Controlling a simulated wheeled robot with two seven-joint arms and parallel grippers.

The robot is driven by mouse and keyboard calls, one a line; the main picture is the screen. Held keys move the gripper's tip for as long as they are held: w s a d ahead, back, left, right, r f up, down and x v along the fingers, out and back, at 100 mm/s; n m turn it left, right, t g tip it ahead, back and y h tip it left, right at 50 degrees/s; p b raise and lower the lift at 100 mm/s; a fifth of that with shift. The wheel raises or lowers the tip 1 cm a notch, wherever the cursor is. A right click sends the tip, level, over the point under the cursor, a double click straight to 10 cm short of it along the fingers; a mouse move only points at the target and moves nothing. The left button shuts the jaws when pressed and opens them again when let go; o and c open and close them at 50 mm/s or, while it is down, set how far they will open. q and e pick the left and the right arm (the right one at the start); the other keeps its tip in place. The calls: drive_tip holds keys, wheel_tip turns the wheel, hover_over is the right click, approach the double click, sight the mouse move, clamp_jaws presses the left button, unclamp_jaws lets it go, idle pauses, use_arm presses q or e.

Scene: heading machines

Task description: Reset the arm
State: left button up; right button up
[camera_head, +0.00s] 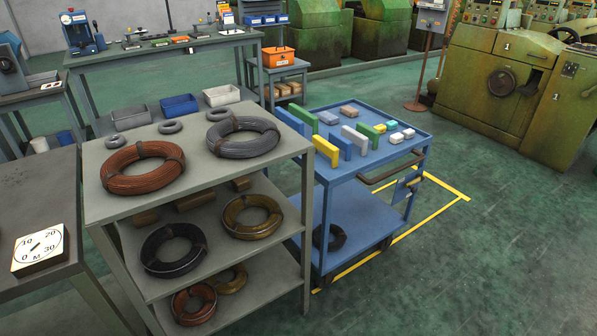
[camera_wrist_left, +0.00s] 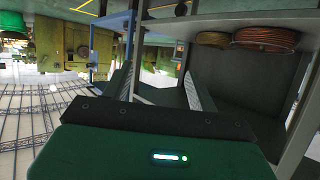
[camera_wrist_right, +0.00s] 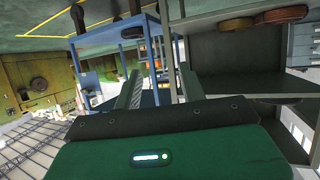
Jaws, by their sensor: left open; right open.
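Neither arm shows in the head view. My left gripper (camera_wrist_left: 160,84) shows in the left wrist view with its two fingers apart and nothing between them. My right gripper (camera_wrist_right: 160,86) shows in the right wrist view, also with fingers apart and empty. Both wrist views show the room upside down, with the grey shelf rack and blue cart beyond the fingers. Neither gripper visibly touches anything.
A grey rack (camera_head: 107,213) holds wire coils, including a copper one (camera_head: 143,184). A blue cart (camera_head: 346,172) bearing coloured blocks stands to its right. A table with a dial (camera_head: 38,247) is at left. Green floor (camera_head: 480,270) is clear at right.

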use_arm(q)
drive_tip(key=s+a+f+g+y+p, duration=0.1)
drive_tip(key=s+a+f+g+p, duration=0.2)
drive_tip(key=s, duration=0.9)
drive_tip(key=s+a+f+g+y+p, duration=0.1)
drive_tip(key=s+a+f+g+p, duration=0.2)
drive_tip(key=s, duration=0.9)
drive_tip(key=s+a+f+g+y+p, duration=0.1)
drive_tip(key=s+a+f+g+p, duration=0.3)
drive_tip(key=s, duration=0.7)
drive_tip(key=shift+s+f+n+g+p, duration=0.4)
drive_tip(key=shift+f+g+p, duration=0.4)
drive_tip(key=shift+g+p, duration=0.2)
use_arm(e)
drive_tip(key=s+d+f+g+h, duration=0.1)
drive_tip(key=s+d+f+g, duration=0.2)
drive_tip(key=s, duration=0.9)
drive_tip(key=s+d+f+g+h, duration=0.1)
drive_tip(key=s+d+f+g, duration=0.2)
drive_tip(key=s, duration=0.9)
drive_tip(key=s+d+f+g+h, duration=0.1)
drive_tip(key=s+d+f+g, duration=0.3)
drive_tip(key=s, duration=0.7)
drive_tip(key=shift+s+f+m+g, duration=0.4)
drive_tip(key=shift+f+g, duration=0.4)
drive_tip(key=shift+g, duration=0.2)
